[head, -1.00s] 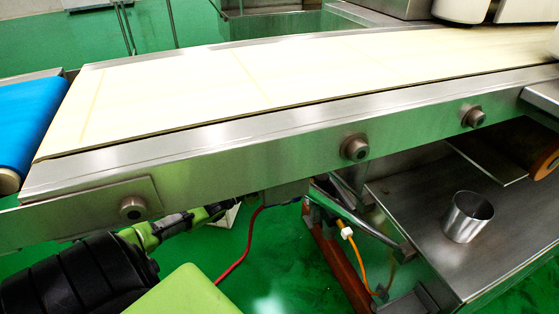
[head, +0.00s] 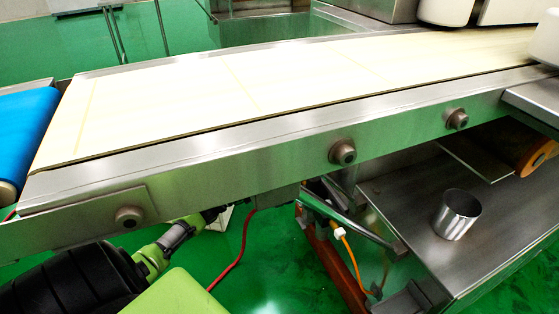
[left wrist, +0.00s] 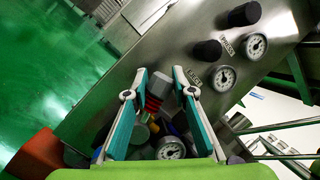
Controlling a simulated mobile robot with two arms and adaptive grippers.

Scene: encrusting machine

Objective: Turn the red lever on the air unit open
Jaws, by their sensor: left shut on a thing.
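In the left wrist view, the red lever (left wrist: 153,103) shows as a small red, ridged part between the two teal fingers of my left gripper (left wrist: 160,76), close to the left finger. The gripper is shut on it, though its fingertips stand apart around it. The air unit (left wrist: 172,147) shows below it as a cluster of fittings with a small dial, partly hidden by the fingers. In the head view my left arm reaches under the conveyor, and the conveyor's side hides the gripper's work and the lever. My right gripper is in neither view.
In the wrist view, a steel panel with black knobs (left wrist: 207,50) and round gauges (left wrist: 254,45) is close by. In the head view, the conveyor (head: 230,150) stands above my left arm. A red hose (head: 240,250) hangs below it; a metal cup (head: 457,214) stands on a steel shelf.

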